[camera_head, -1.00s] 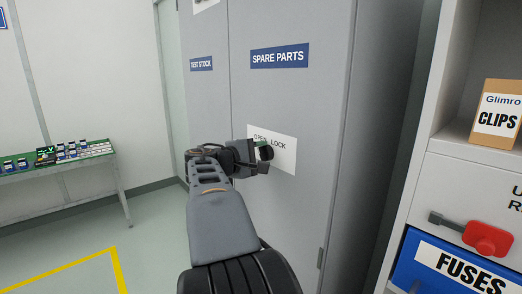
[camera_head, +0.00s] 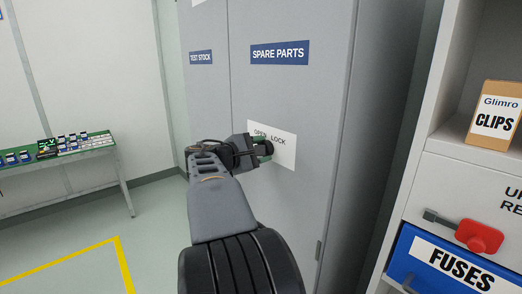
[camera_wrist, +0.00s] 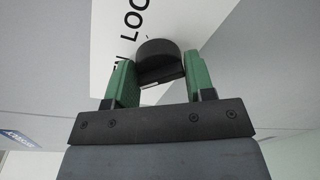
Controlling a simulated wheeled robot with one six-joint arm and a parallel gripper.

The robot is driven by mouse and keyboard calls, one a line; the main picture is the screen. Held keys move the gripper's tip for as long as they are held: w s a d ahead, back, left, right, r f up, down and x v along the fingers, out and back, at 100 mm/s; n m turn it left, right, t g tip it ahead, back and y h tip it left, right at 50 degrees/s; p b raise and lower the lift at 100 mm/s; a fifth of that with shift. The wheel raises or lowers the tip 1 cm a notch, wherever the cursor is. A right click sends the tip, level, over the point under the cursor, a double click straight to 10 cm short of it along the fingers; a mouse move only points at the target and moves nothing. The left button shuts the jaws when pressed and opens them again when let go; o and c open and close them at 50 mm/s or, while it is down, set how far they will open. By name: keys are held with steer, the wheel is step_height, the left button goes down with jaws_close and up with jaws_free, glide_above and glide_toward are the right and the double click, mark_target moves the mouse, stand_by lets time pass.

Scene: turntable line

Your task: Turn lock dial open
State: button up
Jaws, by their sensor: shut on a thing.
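The lock dial (camera_wrist: 158,56) is a round black knob on a white plate (camera_head: 285,155) lettered "OPEN" and "LOCK", on the grey cabinet door. In the wrist view my gripper (camera_wrist: 158,72) has its two green fingers on either side of the dial, shut on it. The head view shows my gripper (camera_head: 264,149) at the plate, with the dial mostly hidden by the fingers. The plate (camera_wrist: 110,25) also shows in the wrist view, its lettering partly covered. I cannot read which way the dial points.
The grey cabinet (camera_head: 290,95) carries "SPARE PARTS" and "TEST STOCK" labels. At right stands a shelf unit with a CLIPS box (camera_head: 494,112), a red-handled thing (camera_head: 479,237) and a blue FUSES bin (camera_head: 445,262). A green-topped table (camera_head: 95,146) stands at left. The floor between is clear.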

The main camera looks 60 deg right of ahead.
steer(key=shift+r, duration=0.3)
steer(key=o, duration=0.9)
steer(key=shift+f, duration=0.2)
steer(key=shift+a, duration=0.1)
steer(key=b+v, duration=0.1)
steer(key=v, duration=1.2)
steer(key=shift+a, duration=0.35)
